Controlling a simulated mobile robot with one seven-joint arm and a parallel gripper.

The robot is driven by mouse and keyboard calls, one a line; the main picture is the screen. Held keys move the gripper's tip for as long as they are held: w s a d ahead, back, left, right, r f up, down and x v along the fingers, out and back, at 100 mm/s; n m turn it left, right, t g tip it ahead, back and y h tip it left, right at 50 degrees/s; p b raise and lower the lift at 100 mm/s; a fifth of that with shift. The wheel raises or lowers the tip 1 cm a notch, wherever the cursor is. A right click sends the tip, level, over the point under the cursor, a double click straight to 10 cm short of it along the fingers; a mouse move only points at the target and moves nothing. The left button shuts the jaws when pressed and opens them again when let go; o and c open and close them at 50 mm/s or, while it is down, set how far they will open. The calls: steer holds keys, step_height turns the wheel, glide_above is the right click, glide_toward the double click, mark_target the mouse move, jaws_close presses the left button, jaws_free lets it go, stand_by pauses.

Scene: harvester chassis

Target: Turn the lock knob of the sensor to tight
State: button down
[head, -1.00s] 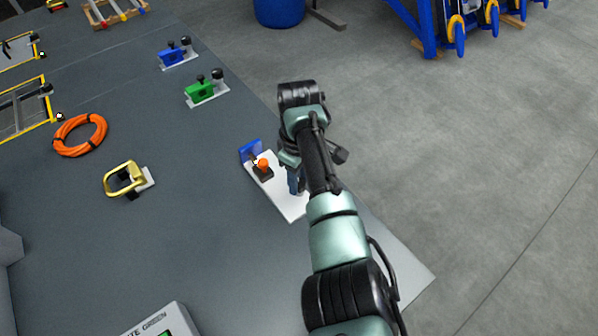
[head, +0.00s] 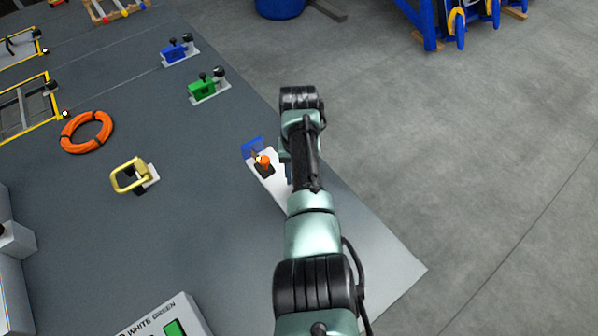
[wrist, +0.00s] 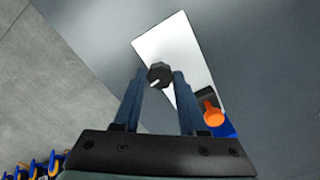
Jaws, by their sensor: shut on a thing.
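The black lock knob (wrist: 160,72), with a white mark on its face, stands on a white plate (wrist: 180,42) in the wrist view. My gripper (wrist: 160,82) has its two blue fingers on either side of the knob, shut on it. The white mark points to the lower left in that view. In the head view the white plate (head: 272,189) lies near the table edge, and my arm hides the knob and fingers. A blue upright piece (head: 253,147) and an orange-topped black part (head: 264,161) sit at the plate's far end.
A brass-coloured handle (head: 131,176), an orange coil (head: 87,132), a green block (head: 203,89) and a blue block (head: 176,54) stand on the grey table to the left and behind. A labelled box (head: 165,318) is at the front. Open floor lies right.

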steer(key=m, duration=0.4)
steer(key=shift+r, duration=0.1)
steer(key=shift+m+p, duration=0.35)
steer(key=shift+m, duration=1.45)
steer(key=shift+w, duration=0.1)
steer(key=shift+c, duration=2.3)
jaws_free()
step_height(320, 180, up, 13)
steer(key=shift+b, duration=0.35)
